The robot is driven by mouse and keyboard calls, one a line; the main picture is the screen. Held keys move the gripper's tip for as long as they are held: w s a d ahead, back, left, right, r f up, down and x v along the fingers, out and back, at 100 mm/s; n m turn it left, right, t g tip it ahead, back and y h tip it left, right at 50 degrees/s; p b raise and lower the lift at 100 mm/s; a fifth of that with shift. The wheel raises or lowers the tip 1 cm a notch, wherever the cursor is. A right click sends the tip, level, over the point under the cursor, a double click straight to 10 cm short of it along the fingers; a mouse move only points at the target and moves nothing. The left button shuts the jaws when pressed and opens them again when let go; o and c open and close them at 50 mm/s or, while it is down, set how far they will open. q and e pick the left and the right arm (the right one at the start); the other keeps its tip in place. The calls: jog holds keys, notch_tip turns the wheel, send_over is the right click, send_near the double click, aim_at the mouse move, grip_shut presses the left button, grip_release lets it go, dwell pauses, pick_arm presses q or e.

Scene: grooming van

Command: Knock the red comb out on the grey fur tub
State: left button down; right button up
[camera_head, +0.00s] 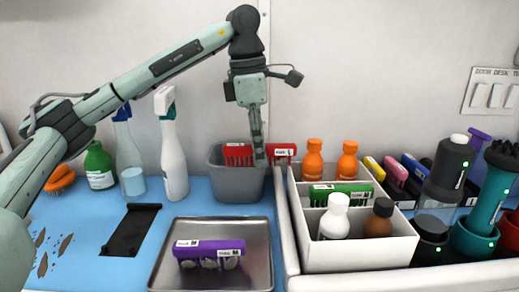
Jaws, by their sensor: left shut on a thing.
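The red comb (239,151) is level above the grey fur tub (238,190), which stands at the back of the blue mat. The comb's left part, teeth down, overlaps the tub's opening in the picture, and its right end with a white label sticks out past the tub's right side. My left gripper (260,157) comes down from above and is shut on the comb's middle, hiding that part. I cannot tell whether the comb touches the rim. My right gripper is not in view.
A metal tray (166,274) holds a purple comb (210,249) in front of the tub. To the right, a white divided box (360,255) holds bottles and a green comb (340,194). A white spray bottle (173,155) stands left of the tub. A black flat object (131,230) lies on the mat.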

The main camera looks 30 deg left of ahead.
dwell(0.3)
pick_arm(q)
jog(key=shift+r+p, duration=0.9)
jog(key=shift+r, duration=0.1)
jog(key=shift+f+b, duration=0.65)
jog(key=shift+f, duration=0.4)
dwell(0.7)
jog(key=shift+r, duration=0.1)
